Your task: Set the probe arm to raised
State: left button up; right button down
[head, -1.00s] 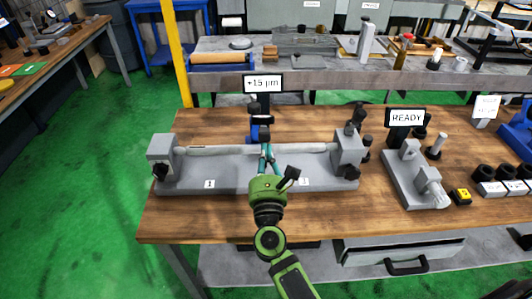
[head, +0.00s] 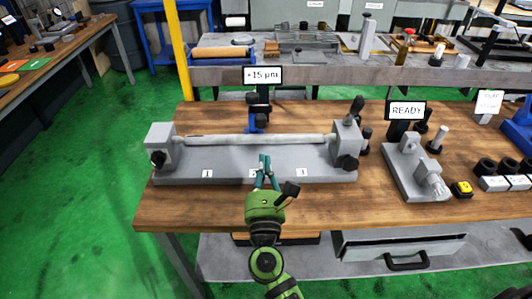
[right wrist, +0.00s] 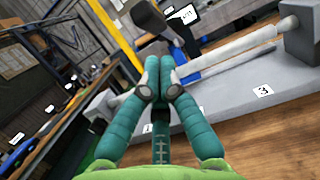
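The gauge with the probe arm (head: 258,120) stands behind the middle of the long workpiece bar (head: 230,139). It has a blue body and dark parts rising under a sign reading "+15 µm" (head: 263,75). The bar lies level between two grey end blocks. My right gripper (head: 264,158) is in front of the bar, apart from the gauge, over the grey bed. In the right wrist view, its teal fingertips (right wrist: 160,77) are together with nothing visible between them; dark gauge parts (right wrist: 148,20) show beyond. My left gripper is out of view.
The grey bed (head: 220,172) carries numbered labels. A small grey fixture (head: 410,175) with a "READY" sign (head: 406,110) stands right of it. A yellow button box (head: 461,189) is farther right. A drawer (head: 400,248) is open below the table. Bare tabletop lies in front.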

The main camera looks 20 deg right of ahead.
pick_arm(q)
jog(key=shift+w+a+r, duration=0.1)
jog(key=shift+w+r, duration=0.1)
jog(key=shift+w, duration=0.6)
pick_arm(e)
jog(key=s, duration=0.1)
jog(key=s+a, duration=0.1)
jog(key=s, duration=0.1)
jog(key=s+r, duration=0.1)
jog(key=shift+s+a, duration=0.3)
jog(key=shift+a, duration=0.05)
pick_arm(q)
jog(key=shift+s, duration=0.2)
